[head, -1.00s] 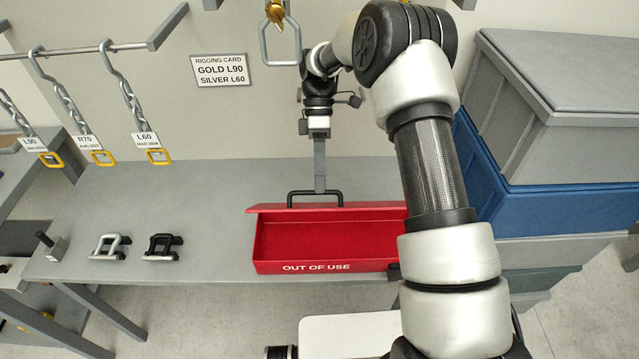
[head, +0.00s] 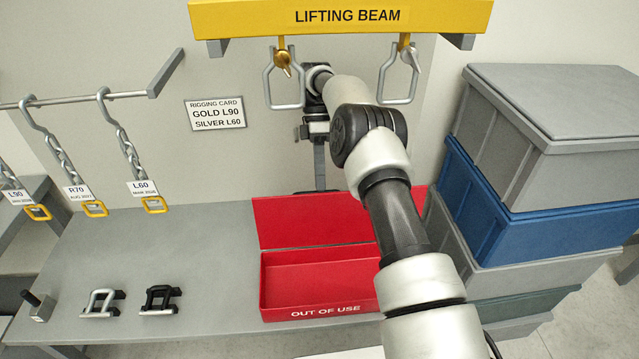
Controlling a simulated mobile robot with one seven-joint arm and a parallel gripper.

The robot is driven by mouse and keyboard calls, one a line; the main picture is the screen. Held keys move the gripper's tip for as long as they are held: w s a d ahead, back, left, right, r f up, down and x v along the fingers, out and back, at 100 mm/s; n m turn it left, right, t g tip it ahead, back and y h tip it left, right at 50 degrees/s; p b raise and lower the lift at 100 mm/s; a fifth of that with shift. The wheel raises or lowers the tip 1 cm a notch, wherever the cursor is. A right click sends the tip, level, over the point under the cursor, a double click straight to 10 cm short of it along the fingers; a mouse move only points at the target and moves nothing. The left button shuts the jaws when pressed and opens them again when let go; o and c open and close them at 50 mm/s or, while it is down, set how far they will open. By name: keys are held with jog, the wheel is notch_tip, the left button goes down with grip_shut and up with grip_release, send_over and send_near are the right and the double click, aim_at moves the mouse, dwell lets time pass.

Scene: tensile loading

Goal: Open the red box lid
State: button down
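The red box (head: 318,285), marked OUT OF USE, sits on the grey bench at its right part. Its inside shows and looks empty. The red lid (head: 310,222) stands up steeply along the box's back edge, open. The dark lid handle (head: 303,192) is on the lid's far face and shows only just above its top edge. My gripper (head: 319,183) points down behind the lid, its fingers seen as one narrow grey strip at the handle. They appear closed on it, but the contact is mostly hidden by the lid.
My arm crosses the box's right side. A yellow lifting beam (head: 345,17) with shackles hangs above. Tagged chains (head: 130,150) hang at left. A silver shackle (head: 101,303) and a black shackle (head: 160,300) lie on the bench (head: 195,260). Stacked crates (head: 545,185) stand at right.

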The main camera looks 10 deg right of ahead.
jog(key=shift+g, duration=0.4)
jog(key=f, duration=0.2)
jog(key=s+f, duration=0.1)
jog(key=f, duration=0.1)
jog(key=shift+d, duration=0.15)
jog(key=c, duration=1.4)
grip_release()
jog(key=shift+s, duration=0.15)
jog(key=shift+w+f, duration=0.15)
jog(key=shift+w, duration=0.15)
jog(key=c, duration=0.4)
jog(key=shift+r, duration=0.4)
jog(key=shift+c, duration=0.2)
